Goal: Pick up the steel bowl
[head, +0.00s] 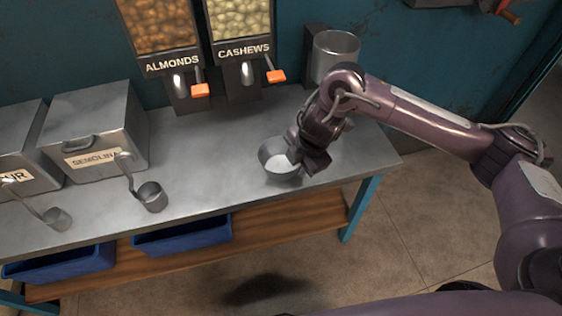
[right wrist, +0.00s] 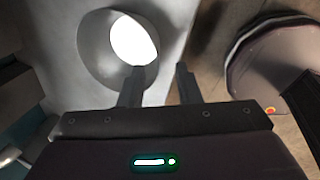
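The steel bowl (head: 268,152) stands on the metal counter near its right end, with white contents in it. My right gripper (head: 303,165) is at the bowl's right side in the head view and hides part of its rim. In the right wrist view the bowl (right wrist: 92,62) fills the upper left. The fingers of the right gripper (right wrist: 159,84) are apart there. One finger overlaps the bowl's inside and the other is outside its wall, so the rim lies across the gap. Whether they touch the bowl I cannot tell. My left gripper is not in view.
The metal counter (head: 205,185) has free room left of the bowl. Two scoops (head: 152,197) (head: 57,218) and the semolina bin (head: 97,130) stand farther left. Almond (head: 160,30) and cashew (head: 240,25) dispensers are behind, with a steel container (head: 335,57) at the back right.

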